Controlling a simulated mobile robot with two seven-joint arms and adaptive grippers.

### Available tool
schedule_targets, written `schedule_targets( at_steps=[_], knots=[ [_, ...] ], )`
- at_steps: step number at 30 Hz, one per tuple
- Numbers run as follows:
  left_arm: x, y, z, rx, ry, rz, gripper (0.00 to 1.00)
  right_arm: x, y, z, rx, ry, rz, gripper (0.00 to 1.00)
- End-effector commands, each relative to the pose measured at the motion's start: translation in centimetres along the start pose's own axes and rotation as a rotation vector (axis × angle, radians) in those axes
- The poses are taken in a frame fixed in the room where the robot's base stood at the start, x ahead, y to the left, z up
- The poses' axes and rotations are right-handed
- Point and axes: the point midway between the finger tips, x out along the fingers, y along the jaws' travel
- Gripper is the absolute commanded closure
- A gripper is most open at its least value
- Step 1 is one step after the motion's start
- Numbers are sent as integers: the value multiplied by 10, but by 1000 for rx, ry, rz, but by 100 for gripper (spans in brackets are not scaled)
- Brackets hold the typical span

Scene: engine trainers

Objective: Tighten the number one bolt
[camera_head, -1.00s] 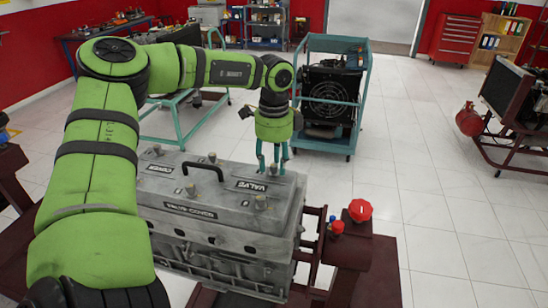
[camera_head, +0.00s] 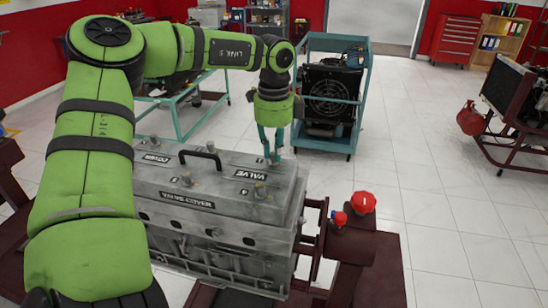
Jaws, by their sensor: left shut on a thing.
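The grey valve cover (camera_head: 216,216) sits on the engine block in front of me. Bolts stand on its top, among them a front-right bolt (camera_head: 260,190), a front-middle bolt (camera_head: 187,178), a back-middle bolt (camera_head: 211,147) and a back-left bolt (camera_head: 154,139). My left gripper (camera_head: 273,158) points down at the cover's back right corner, its fingers shut on the bolt there. The fingers mostly hide that bolt. I cannot read which bolt is number one. My right gripper is not in view.
A black handle (camera_head: 201,157) arches over the cover. Red knobs (camera_head: 362,202) stand on the dark red engine stand (camera_head: 368,265) at the right. A radiator trainer in a teal frame (camera_head: 330,95) stands behind.

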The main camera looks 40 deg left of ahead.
Motion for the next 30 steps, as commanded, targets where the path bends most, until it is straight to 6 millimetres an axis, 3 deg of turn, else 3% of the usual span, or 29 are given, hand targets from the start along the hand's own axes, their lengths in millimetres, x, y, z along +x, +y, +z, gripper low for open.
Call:
schedule_targets(
  at_steps=[1, 9, 30],
  knots=[
    [7, 0, 0, 42, -4, 0, 100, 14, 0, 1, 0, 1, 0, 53],
    [6, 1, 0, 298, -3, 4, 100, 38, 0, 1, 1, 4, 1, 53],
    [3, 1, 0, 963, 2, 9, 100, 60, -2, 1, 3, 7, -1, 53]
  ],
)
